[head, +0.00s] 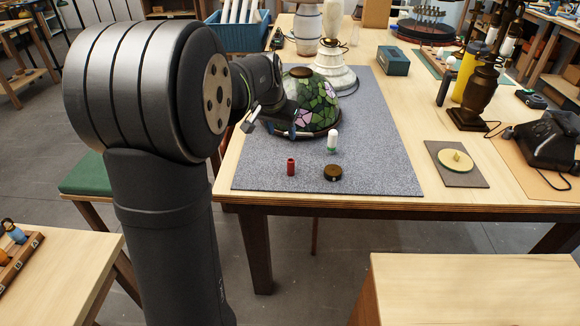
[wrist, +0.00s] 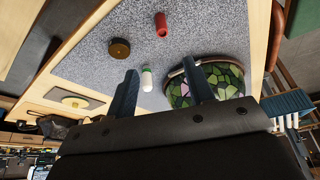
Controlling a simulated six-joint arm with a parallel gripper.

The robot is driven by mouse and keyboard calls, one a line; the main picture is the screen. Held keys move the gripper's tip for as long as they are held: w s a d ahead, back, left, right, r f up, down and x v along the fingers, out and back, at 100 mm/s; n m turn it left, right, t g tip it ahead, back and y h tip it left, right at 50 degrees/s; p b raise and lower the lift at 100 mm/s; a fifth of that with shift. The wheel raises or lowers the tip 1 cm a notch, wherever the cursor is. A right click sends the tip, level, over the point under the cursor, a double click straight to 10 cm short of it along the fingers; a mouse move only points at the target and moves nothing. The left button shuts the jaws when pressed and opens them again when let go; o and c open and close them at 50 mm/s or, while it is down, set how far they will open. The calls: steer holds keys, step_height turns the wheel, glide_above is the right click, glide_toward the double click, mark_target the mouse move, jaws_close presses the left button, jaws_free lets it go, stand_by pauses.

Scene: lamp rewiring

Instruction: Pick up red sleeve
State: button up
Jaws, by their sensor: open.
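The red sleeve (head: 291,166) is a small red cylinder standing upright near the front edge of the grey mat (head: 385,160). In the wrist view the red sleeve (wrist: 161,25) shows at the top, beyond the fingertips and apart from them. My gripper (head: 270,127) is above the mat, behind and left of the sleeve, beside the stained-glass shade. In the wrist view my gripper (wrist: 158,80) has its two fingers spread with nothing held between them.
A dark brown disc (head: 333,173) lies right of the sleeve. A white and green cylinder (head: 332,141) stands behind the disc. The stained-glass shade (head: 318,103) rests close to my gripper. The mat's right front part is bare.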

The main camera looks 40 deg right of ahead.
mark_target(290, 161)
steer(key=shift+m+g, duration=0.3)
steer(key=shift+m, duration=0.6)
steer(key=x, duration=0.4)
steer(key=w+x, duration=0.1)
steer(key=x, duration=0.9)
steer(key=shift+w+r, duration=0.1)
steer(key=shift+w, duration=0.25)
steer(key=shift+h, duration=0.3)
steer(key=shift+x, duration=2.65)
steer(key=shift+s, duration=0.15)
steer(key=c, duration=1)
